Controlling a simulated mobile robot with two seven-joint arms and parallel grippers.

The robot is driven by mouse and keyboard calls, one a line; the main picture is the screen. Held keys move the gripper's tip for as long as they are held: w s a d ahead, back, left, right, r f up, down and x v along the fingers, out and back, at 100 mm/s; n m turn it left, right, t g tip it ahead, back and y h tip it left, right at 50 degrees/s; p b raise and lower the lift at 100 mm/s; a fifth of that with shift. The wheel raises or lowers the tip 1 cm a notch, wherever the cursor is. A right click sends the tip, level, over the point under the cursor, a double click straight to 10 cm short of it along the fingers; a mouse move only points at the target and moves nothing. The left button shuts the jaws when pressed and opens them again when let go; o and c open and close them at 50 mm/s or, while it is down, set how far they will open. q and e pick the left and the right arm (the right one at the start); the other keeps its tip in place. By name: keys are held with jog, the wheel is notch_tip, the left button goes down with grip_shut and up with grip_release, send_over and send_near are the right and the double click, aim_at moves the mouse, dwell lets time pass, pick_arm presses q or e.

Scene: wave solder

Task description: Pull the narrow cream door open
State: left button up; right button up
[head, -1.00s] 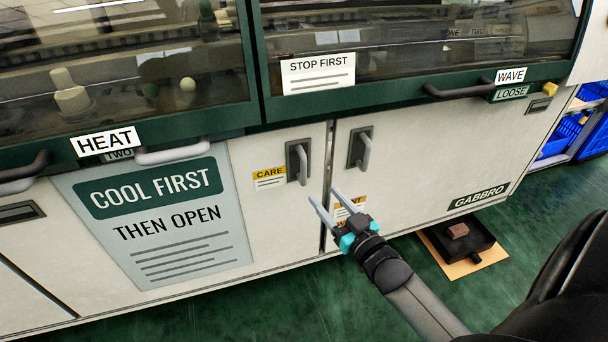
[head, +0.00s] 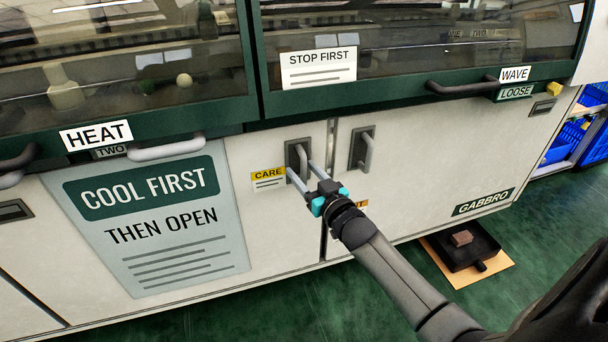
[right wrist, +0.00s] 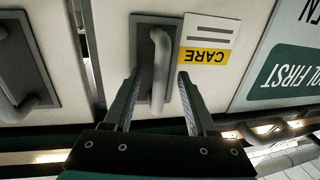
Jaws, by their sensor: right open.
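Two cream door fronts meet at a dark vertical gap in the head view. The left cream door (head: 275,230) carries a grey upright handle (head: 301,153) beside a CARE label. The right cream door (head: 440,165) has a similar handle (head: 367,153). My right gripper (head: 301,168) is open at the left door's handle. In the right wrist view, which is upside down, the grey handle (right wrist: 160,65) lies between the two spread fingers (right wrist: 159,82). I see no finger pressed against it. My left gripper is not in view.
A COOL FIRST poster (head: 150,225) covers the front left of the handle. Above are dark windows with a green frame and bar handles (head: 460,88). Green floor (head: 390,290) in front is mostly clear.

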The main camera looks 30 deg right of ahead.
jog(key=shift+w, duration=0.1)
jog(key=shift+c, duration=0.2)
grip_shut()
dwell(1.3)
